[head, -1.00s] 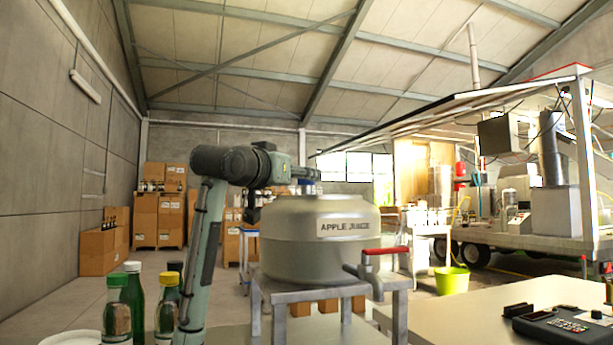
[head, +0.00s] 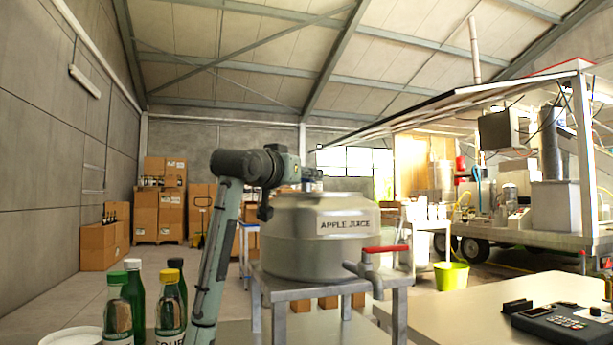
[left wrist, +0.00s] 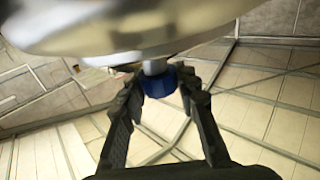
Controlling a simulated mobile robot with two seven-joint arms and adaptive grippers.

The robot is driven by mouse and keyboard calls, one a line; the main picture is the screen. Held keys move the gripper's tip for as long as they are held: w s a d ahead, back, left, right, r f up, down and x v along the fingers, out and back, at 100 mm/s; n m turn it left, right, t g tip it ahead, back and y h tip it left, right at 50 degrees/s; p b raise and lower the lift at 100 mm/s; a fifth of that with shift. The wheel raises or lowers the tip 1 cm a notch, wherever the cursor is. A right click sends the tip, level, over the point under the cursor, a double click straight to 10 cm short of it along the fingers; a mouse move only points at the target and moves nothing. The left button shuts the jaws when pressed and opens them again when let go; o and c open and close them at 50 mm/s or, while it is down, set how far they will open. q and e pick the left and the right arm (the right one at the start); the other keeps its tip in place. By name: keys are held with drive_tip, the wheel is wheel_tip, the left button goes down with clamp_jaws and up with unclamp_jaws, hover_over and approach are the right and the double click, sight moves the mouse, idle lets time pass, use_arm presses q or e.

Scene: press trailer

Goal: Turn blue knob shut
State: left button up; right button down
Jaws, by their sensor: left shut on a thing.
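The metal tank labelled APPLE JUICE (head: 318,240) stands on a metal stand in the middle of the head view. My left arm reaches up and over to the tank's top, where the gripper is small and hard to make out. In the left wrist view the blue knob (left wrist: 161,84) sits on a short grey stem under the tank's shiny curved surface (left wrist: 120,30). My left gripper (left wrist: 163,88) has its two fingers on either side of the knob, shut on it. The knob cannot be made out clearly in the head view. My right gripper is not in view.
A tap with a red handle (head: 386,249) sticks out at the tank's front right. Bottles (head: 170,305) stand close to my left arm, beside a white plate (head: 75,337). A table (head: 470,305) with a black device (head: 565,325) is at the right.

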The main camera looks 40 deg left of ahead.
use_arm(q)
drive_tip(key=shift+m+h, duration=0.3)
drive_tip(key=shift+h, duration=0.2)
drive_tip(key=m+h, duration=0.1)
drive_tip(key=h, duration=0.1)
drive_tip(key=m+h, duration=0.1)
drive_tip(key=h, duration=0.1)
drive_tip(key=shift+a+m+t, duration=0.15)
drive_tip(key=shift+m+t, duration=0.15)
drive_tip(key=shift+t, duration=0.1)
drive_tip(key=m+h, duration=0.2)
drive_tip(key=h, duration=0.1)
drive_tip(key=m+g+h, duration=0.1)
drive_tip(key=m+h, duration=0.1)
drive_tip(key=h, duration=0.2)
drive_tip(key=shift+r, duration=0.1)
drive_tip(key=m+g+h, duration=0.3)
drive_tip(key=m+h, duration=0.2)
drive_tip(key=shift+g+h, duration=0.4)
drive_tip(key=shift+m+g+h, duration=1.1)
drive_tip(key=shift+g+h, duration=0.1)
drive_tip(key=shift+g, duration=0.1)
drive_tip(key=shift+m+g+h, duration=0.3)
drive_tip(key=shift+m+g, duration=0.1)
drive_tip(key=shift+g, duration=0.1)
drive_tip(key=o, duration=1.2)
